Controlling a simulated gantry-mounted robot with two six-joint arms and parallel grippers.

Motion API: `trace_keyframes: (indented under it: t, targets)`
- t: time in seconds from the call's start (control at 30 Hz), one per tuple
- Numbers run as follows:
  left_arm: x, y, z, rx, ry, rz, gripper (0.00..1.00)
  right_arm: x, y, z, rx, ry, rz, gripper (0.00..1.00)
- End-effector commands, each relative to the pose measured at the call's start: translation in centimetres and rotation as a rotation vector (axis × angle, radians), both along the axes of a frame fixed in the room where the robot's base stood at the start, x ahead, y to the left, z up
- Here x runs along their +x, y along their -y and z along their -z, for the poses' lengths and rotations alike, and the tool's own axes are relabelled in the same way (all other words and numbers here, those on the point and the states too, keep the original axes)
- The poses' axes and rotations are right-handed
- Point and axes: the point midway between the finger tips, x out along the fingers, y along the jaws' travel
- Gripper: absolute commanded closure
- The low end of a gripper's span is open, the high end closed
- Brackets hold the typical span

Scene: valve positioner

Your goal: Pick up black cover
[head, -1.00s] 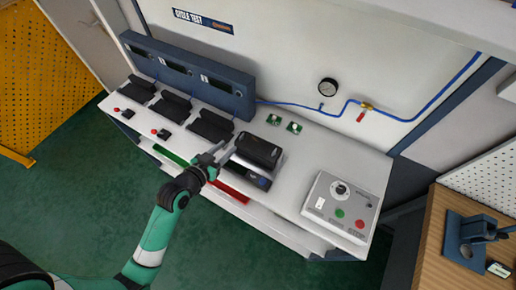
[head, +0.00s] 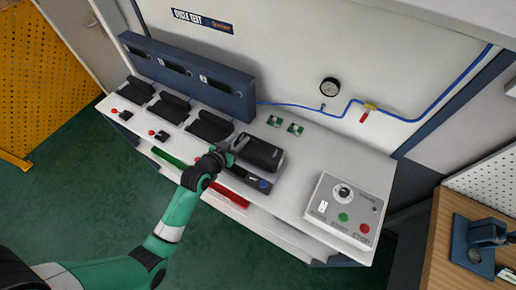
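The black cover (head: 263,151) is a dark, box-shaped piece on the white bench, right of the row of black cradles. A low dark device with a blue knob (head: 262,184) lies just in front of it. My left gripper (head: 238,146) is at the left end of the cover, its fingers close against or over that end. The wrist and the low angle hide how the fingers meet the cover, so I cannot tell whether they grip it. My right gripper is not in view.
Several black cradles (head: 170,107) stand left of the cover under a blue display panel (head: 185,72). Two small green parts (head: 285,124) lie behind it. A control box (head: 345,205) with green and red buttons stands at the right. Bench between is clear.

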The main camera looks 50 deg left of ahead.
Motion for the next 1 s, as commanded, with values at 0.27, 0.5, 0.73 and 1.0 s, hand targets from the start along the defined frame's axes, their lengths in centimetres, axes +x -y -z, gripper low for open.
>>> trace_keyframes:
  t: [0.27, 0.5, 0.73, 1.0]
  targets:
    - [-0.03, 0.0, 0.0, 0.0, 0.0, 0.0, 1.0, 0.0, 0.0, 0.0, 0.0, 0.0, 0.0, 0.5]
    - [-0.04, 0.0, 0.01, 0.0, 0.0, 0.0, 1.0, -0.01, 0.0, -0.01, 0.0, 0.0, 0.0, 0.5]
    - [-0.05, 0.01, 0.0, 0.0, 0.0, 0.0, 1.0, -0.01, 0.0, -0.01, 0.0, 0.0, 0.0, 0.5]
    - [-0.04, 0.0, 0.01, 0.0, 0.0, 0.0, 1.0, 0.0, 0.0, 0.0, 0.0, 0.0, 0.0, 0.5]
